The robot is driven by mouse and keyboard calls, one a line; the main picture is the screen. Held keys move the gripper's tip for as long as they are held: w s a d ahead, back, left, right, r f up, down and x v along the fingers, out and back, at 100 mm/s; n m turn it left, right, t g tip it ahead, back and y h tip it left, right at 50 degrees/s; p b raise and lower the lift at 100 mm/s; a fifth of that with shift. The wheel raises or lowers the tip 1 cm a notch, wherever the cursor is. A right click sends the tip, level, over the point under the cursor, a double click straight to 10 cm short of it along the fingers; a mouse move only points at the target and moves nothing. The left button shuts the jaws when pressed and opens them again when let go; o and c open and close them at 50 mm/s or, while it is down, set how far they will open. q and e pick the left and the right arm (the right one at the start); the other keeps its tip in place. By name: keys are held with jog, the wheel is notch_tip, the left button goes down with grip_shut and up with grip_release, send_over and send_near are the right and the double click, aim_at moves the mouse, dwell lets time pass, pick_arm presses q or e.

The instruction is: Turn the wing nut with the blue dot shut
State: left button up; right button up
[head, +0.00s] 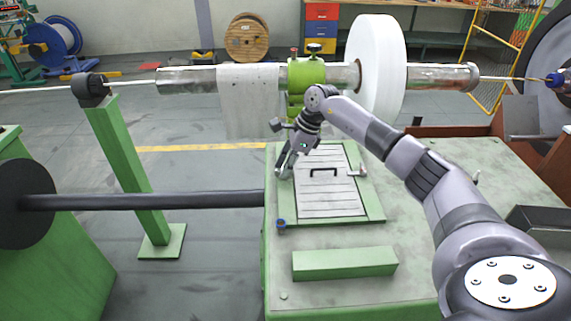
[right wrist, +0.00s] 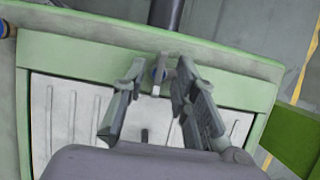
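The hatch (head: 318,205) is a pale slatted panel in a green frame on the machine's green top, with a dark handle (head: 323,171) in its middle. A small wing nut (right wrist: 157,78) sits on the frame edge in the right wrist view, with a bluish patch beside it; whether this is the blue dot I cannot tell. My right gripper (right wrist: 155,95) is open, its fingers on either side of this nut; contact is unclear. In the head view my right gripper (head: 285,168) covers the hatch's left edge. Another wing nut (head: 357,172) shows at the hatch's right edge. My left gripper is out of view.
A small blue-topped part (head: 281,224) sits near the frame's front left corner. A green block (head: 345,263) lies in front of the hatch. A black shaft (head: 150,201) runs in from the left. A tube with a white disc (head: 377,65) spans behind.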

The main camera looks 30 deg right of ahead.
grip_shut()
dwell(0.3)
dwell(0.3)
